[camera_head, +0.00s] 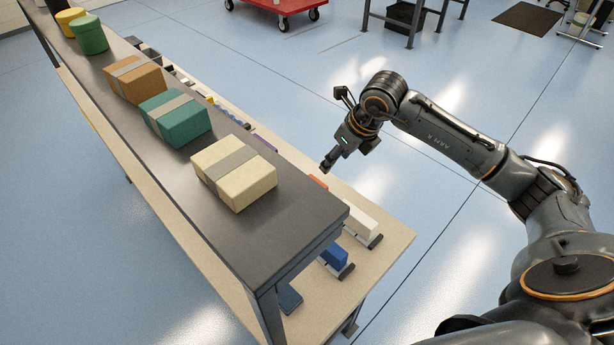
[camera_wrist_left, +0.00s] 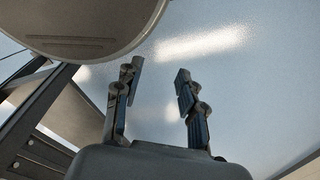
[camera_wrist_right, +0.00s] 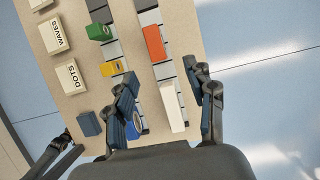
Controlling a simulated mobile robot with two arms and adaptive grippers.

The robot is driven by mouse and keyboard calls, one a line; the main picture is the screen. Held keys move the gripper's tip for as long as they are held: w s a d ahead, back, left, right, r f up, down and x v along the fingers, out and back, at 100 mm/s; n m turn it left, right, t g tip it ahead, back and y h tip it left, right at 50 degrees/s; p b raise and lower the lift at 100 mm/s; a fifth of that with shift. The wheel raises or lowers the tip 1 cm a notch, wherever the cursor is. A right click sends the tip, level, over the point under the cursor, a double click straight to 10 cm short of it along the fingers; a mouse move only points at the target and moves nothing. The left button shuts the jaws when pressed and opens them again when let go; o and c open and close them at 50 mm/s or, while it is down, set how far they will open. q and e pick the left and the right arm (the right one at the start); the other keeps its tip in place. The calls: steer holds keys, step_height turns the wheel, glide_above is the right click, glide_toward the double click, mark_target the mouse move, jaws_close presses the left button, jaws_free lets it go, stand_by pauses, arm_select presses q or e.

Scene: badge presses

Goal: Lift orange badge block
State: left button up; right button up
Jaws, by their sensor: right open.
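The orange badge block (camera_wrist_right: 153,43) lies on the lower shelf in the right wrist view, in a row of grey pads and beyond a white block (camera_wrist_right: 172,106). In the head view only a small orange patch (camera_head: 318,181) shows past the dark upper shelf's edge. My right gripper (camera_wrist_right: 163,76) is open and empty, its fingers on either side of the white block in the picture, with the orange block past the fingertips; contact is not visible. My left gripper (camera_wrist_left: 158,76) is open and empty over blue floor, and is not in the head view.
The dark upper shelf (camera_head: 308,215) bears boxes in cream (camera_head: 240,182), teal (camera_head: 178,120) and orange-brown (camera_head: 136,80). The lower shelf (camera_head: 393,237) also holds green (camera_wrist_right: 98,32), yellow (camera_wrist_right: 112,68) and blue (camera_head: 334,256) blocks and "DOTS" and "WAVES" plates.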

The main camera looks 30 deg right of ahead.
steer(key=p+x, duration=0.1)
steer(key=x, duration=0.2)
steer(key=p+x, duration=0.1)
steer(key=x, duration=0.3)
steer(key=shift+s+a+f, duration=0.15)
steer(key=shift+a+f, duration=0.05)
steer(key=shift+f, duration=0.3)
steer(key=f+p, duration=0.1)
steer(key=w+a+f+p, duration=0.1)
steer(key=shift+a+f+p, duration=0.15)
steer(key=shift+f+p, duration=0.05)
steer(key=shift+p, duration=0.1)
steer(key=shift+x, duration=1.1)
steer(key=shift+w+f, duration=0.1)
steer(key=shift+f, duration=0.05)
arm_select(q)
steer(key=s+r, duration=0.2)
steer(key=r, duration=0.1)
steer(key=s+r, duration=0.1)
steer(key=shift+a+r, duration=0.1)
steer(key=shift+r, duration=0.25)
arm_select(e)
jaws_close()
